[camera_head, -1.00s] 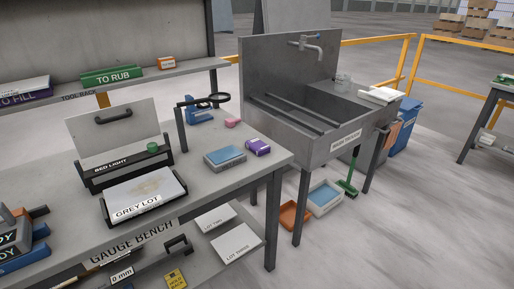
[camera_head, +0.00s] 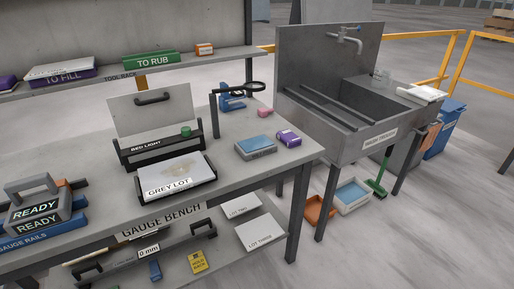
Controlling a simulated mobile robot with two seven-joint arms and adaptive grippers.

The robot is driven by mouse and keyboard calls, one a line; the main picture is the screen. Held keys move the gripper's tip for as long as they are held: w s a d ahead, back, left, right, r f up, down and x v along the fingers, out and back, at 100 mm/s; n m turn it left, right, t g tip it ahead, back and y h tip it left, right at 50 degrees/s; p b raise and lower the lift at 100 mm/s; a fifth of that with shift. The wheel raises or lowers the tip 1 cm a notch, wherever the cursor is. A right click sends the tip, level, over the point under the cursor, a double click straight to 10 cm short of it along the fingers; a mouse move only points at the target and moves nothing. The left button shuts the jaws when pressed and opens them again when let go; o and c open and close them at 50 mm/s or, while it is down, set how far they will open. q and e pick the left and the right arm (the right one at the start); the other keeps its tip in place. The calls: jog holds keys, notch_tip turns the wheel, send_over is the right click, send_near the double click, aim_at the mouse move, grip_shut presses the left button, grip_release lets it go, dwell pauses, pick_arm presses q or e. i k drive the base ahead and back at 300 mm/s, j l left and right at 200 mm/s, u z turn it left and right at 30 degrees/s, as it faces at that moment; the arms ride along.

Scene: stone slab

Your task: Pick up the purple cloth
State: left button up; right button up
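A small purple block-like thing (camera_head: 288,138) with a pale mark lies on the right end of the grey gauge bench (camera_head: 232,180). It is too small to tell whether it is folded cloth. It lies just right of a grey slab with a blue top (camera_head: 256,144), and nothing covers it. A purple bin marked TO FILL (camera_head: 70,78) stands on the rack shelf at upper left, and part of another purple thing (camera_head: 7,83) shows at the left edge. Neither of my grippers is in view.
A metal sink (camera_head: 335,148) stands right of the bench. Orange (camera_head: 318,210) and white trays (camera_head: 346,203) lie on the floor below it.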

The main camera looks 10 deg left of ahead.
aim_at(288, 138)
jog(key=u, duration=0.7)
jog(key=i+l+u, duration=0.15)
jog(key=l+u, duration=0.25)
jog(key=i+l+u, duration=0.1)
jog(key=l+u, duration=0.5)
jog(key=l, duration=1.4)
